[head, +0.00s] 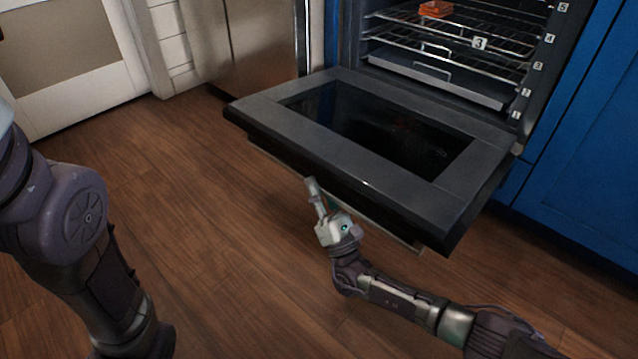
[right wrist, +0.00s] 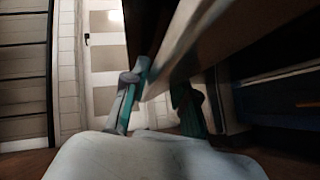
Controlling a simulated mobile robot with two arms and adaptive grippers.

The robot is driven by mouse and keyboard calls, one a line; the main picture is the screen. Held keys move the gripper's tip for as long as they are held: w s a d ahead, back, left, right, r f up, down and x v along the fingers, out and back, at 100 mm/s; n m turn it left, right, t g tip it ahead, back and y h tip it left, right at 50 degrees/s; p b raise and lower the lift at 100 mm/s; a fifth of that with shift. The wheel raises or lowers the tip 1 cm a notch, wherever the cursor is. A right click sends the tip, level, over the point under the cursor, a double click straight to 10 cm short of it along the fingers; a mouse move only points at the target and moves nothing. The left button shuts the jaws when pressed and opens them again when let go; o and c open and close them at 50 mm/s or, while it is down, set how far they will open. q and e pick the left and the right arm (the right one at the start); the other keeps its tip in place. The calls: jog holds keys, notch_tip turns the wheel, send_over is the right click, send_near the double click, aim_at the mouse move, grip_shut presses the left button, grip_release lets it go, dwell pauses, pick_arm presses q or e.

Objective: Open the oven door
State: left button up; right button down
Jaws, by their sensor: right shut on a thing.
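The oven door (head: 250,110) is dark with a glass window and is swung down, lying roughly level in front of the oven. Its pale bar handle (head: 385,230) runs along the underside of the front edge. My right gripper (head: 318,192) is at the middle of that front edge, shut on the handle. In the right wrist view, the right gripper's two fingers (right wrist: 157,98) stand either side of the pale handle bar (right wrist: 185,45). My left arm shows at the left, but its gripper is out of view.
The oven cavity is exposed, with wire racks (head: 470,40) and a small orange item (head: 436,9) on the upper rack. Blue cabinets (head: 585,150) stand to the right and a steel appliance (head: 250,40) to the left. The wooden floor (head: 210,230) before the door is clear.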

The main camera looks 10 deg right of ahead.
jog(key=shift+w+f, duration=0.1)
jog(key=shift+f, duration=0.05)
jog(key=c, duration=1.2)
grip_release()
jog(key=shift+o, duration=1.2)
jog(key=v, duration=0.7)
jog(key=shift+s+d+f, duration=0.1)
jog(key=shift+s, duration=0.15)
